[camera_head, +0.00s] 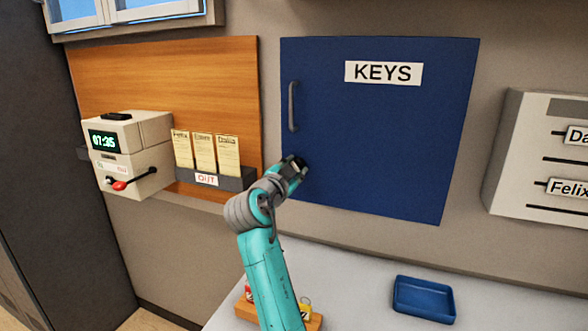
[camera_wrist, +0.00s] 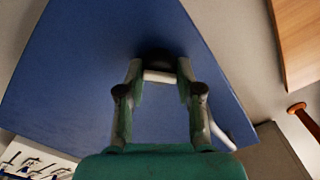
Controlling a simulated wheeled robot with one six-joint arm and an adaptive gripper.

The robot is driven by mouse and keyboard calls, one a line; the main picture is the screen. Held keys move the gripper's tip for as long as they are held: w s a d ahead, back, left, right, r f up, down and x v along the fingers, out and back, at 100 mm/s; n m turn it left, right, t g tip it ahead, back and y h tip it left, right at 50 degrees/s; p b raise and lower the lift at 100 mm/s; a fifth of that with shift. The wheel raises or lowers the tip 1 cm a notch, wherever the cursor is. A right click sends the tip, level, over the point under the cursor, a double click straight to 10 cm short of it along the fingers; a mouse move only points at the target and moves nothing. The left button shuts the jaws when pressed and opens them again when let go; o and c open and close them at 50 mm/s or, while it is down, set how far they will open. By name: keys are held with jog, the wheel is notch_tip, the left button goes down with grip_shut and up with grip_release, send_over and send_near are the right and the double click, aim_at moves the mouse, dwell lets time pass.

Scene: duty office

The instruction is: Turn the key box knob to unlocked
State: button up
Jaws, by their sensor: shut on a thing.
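The key box (camera_head: 385,130) is a blue cabinet on the wall with a "KEYS" label and a grey handle (camera_head: 293,106) on its left side. Its door lies flat and looks closed. My gripper (camera_head: 297,165) is at the lower left of the door, below the handle. In the wrist view, the dark round knob (camera_wrist: 157,58) sits at the fingertips of my gripper (camera_wrist: 160,75), which is shut on it. A pale bar crosses the knob between the fingertips. In the head view my gripper hides the knob, and I cannot tell its setting.
A time clock (camera_head: 145,135) and a card rack (camera_head: 245,178) marked "OUT" are on the left. A blue tray (camera_head: 424,298) lies on the pale counter (camera_head: 360,290), with a wooden block (camera_head: 247,312) partly behind my arm. A name panel (camera_head: 535,155) is at right.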

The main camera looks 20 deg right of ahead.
jog(key=m, duration=0.4)
jog(key=shift+m, duration=1.9)
jog(key=o, duration=1.2)
jog(key=shift+c, duration=0.2)
jog(key=shift+s+a, duration=0.1)
jog(key=v, duration=1.1)
jog(key=shift+s+a, duration=0.2)
jog(key=shift+s, duration=0.1)
